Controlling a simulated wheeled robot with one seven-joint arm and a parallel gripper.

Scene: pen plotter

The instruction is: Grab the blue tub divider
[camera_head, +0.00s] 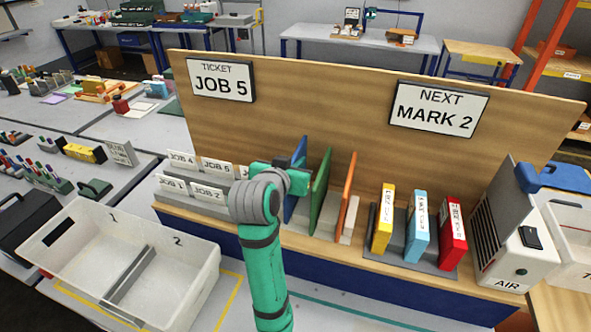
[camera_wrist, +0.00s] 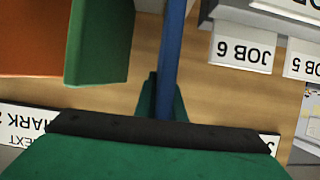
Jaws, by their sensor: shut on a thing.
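The blue tub divider (camera_head: 299,150) stands upright among the dividers on the wooden-backed bench, partly hidden by my gripper (camera_head: 297,179) in the head view. In the wrist view the blue divider (camera_wrist: 172,55) shows edge-on as a narrow strip running down between the green fingers of my gripper (camera_wrist: 164,98). The fingers are shut on it. A green divider (camera_head: 320,178) stands just to its right, apart from my gripper, and an orange divider (camera_head: 347,186) is further right.
White job cards, such as JOB 6 (camera_wrist: 242,50), stand close beside the blue divider. Yellow (camera_head: 384,220), light blue (camera_head: 417,226) and red (camera_head: 452,234) binders stand to the right. A wooden back panel (camera_head: 320,104) rises behind. A white two-part tub (camera_head: 190,280) is at the front left.

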